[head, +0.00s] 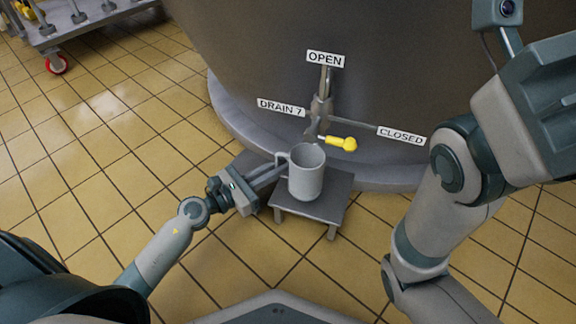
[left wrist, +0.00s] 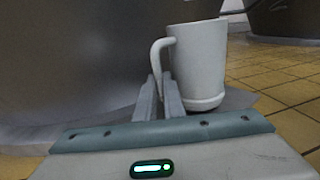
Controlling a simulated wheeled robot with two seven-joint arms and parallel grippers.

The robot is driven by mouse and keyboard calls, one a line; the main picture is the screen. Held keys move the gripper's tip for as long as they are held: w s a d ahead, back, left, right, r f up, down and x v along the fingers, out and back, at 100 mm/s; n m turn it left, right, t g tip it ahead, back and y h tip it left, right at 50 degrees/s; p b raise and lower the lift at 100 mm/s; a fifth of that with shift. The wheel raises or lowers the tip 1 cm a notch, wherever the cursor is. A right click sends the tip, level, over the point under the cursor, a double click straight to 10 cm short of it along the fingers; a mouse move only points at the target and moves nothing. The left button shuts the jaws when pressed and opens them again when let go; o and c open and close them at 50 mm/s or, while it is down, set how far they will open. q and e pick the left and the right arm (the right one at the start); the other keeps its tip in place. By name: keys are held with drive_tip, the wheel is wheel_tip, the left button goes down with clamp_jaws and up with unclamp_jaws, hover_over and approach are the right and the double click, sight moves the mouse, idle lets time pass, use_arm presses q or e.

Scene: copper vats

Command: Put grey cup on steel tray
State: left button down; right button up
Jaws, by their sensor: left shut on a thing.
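The grey cup (head: 307,172) is upright, with its handle on the left in the head view. My left gripper (head: 280,168) is shut on the handle side of the cup. In the left wrist view the two fingers are close together at the handle, beside the cup (left wrist: 200,65). The cup is over a small grey stand (head: 325,208); I cannot tell if it touches the top. I cannot make out a separate steel tray. My right arm is at the right of the head view, its gripper out of frame.
A large vat (head: 400,70) on a grey plinth (head: 228,118) stands behind the stand. Its drain valve has a yellow-ended handle (head: 341,143) just behind the cup. A wheeled trolley (head: 85,20) is at the far left. Tiled floor is clear at the left.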

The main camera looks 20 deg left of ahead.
sight(307, 161)
use_arm(q)
drive_tip(key=b+x, duration=0.1)
drive_tip(key=x, duration=0.2)
drive_tip(key=shift+w+d+f, duration=0.1)
drive_tip(key=shift+w+d, duration=0.05)
drive_tip(key=shift+w, duration=0.2)
drive_tip(key=shift+s+f+b, duration=0.1)
drive_tip(key=shift+f+b, duration=0.35)
drive_tip(key=shift+f, duration=0.25)
drive_tip(key=shift+r, duration=0.1)
drive_tip(key=c, duration=2.3)
unclamp_jaws()
drive_tip(key=o, duration=0.4)
drive_tip(key=shift+o, duration=0.2)
